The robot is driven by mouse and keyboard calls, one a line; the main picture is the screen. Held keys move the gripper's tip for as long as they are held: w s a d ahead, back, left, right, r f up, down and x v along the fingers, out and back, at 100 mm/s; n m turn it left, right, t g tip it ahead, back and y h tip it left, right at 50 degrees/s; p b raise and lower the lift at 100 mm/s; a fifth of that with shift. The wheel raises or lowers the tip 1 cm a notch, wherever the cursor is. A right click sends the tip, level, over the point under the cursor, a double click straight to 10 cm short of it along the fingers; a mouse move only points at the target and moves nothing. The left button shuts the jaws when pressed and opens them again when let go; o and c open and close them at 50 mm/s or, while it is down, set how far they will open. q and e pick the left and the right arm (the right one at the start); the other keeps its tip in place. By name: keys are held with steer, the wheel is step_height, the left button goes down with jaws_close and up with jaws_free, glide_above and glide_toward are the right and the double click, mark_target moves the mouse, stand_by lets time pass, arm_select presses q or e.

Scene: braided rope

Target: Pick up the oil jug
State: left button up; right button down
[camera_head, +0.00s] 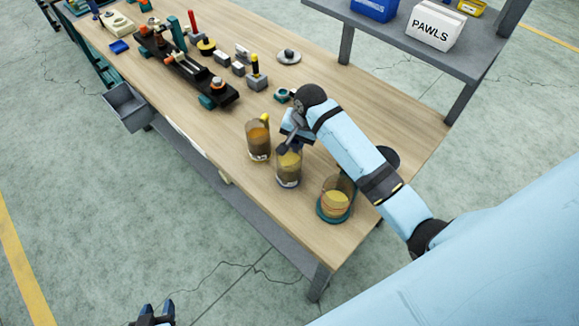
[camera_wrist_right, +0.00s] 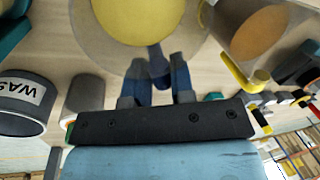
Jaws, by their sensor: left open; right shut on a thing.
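A clear jug of yellow oil (camera_head: 288,170) is upright at the near part of the workbench, between two other vessels. My right gripper (camera_head: 290,147) is at its upper side, its fingers shut on a dark handle. In the right wrist view the oil jug (camera_wrist_right: 140,22) fills the top middle, with the gripper's fingers (camera_wrist_right: 158,75) closed around the handle at its edge. I cannot tell whether the jug's base is off the bench. My left gripper (camera_head: 155,314) is open and empty at the bottom edge of the head view, away from the bench.
A jug of brown contents with a yellow handle (camera_head: 258,142) stands close on the left. A glass vessel on a teal base (camera_head: 335,200) stands on the right. Tools and blocks fill the far bench; the shelf (camera_head: 445,60) behind holds bins.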

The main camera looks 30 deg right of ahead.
steer(key=shift+r, duration=0.1)
step_height(320, 180, up, 20)
stand_by(1.0)
